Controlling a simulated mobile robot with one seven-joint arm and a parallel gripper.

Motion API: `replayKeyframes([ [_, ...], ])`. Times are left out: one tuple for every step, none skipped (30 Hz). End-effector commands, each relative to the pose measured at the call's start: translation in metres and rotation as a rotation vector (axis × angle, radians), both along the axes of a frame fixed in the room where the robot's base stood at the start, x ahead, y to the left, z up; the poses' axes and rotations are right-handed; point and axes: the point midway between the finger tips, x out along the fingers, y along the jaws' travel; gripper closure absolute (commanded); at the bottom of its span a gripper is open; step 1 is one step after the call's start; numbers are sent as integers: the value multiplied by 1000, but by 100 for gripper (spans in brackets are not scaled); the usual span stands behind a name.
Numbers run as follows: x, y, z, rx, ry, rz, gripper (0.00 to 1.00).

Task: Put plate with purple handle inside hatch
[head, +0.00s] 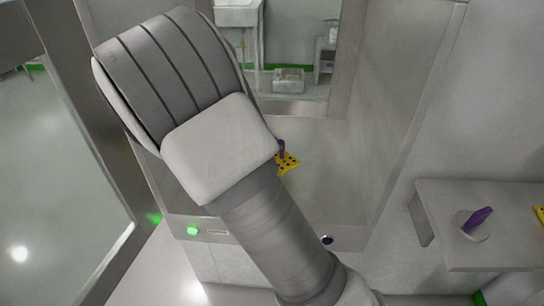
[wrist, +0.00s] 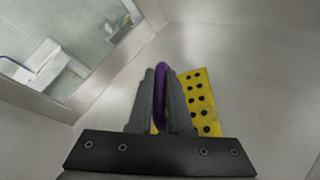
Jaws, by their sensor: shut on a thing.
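A yellow plate (wrist: 199,103) with dark round holes and a purple handle (wrist: 160,75) shows in the wrist view. My gripper (wrist: 160,100) is shut on the purple handle, one finger on each side of it. In the head view, the yellow plate (head: 288,163) and part of its handle (head: 281,147) show beside my arm, within the outline of the hatch (head: 335,175). My arm hides the gripper there. The hatch is a grey box with an open front and a view through to another room. I cannot tell whether the plate touches the hatch floor.
A grey shelf (head: 490,252) at the right bears a pale round piece with a purple handle (head: 478,217) and part of a yellow piece (head: 540,213) at the picture edge. A glass door (head: 60,170) stands at the left. A green light (head: 192,231) is on the hatch front.

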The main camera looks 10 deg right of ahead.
Motion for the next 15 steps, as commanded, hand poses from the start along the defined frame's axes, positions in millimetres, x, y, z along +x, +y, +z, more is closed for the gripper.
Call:
replayKeyframes([
  [0,0,-5,-3,1,0,100],
  [0,0,-9,-3,1,0,100],
  [0,0,-16,-4,2,0,100],
  [0,0,-20,-4,2,0,100],
  [0,0,-24,-3,2,0,100],
  [0,0,-29,-3,3,1,100],
  [0,0,-32,-3,1,1,100],
  [0,0,-35,-2,1,1,100],
  [0,0,-37,-2,1,1,100],
  [0,0,-38,-2,1,1,100],
  [0,0,-38,-2,0,1,100],
  [0,0,-38,-1,-1,0,100],
  [0,0,-38,-1,-1,0,100],
  [0,0,-38,0,-1,0,100],
  [0,0,-38,0,-1,0,100],
])
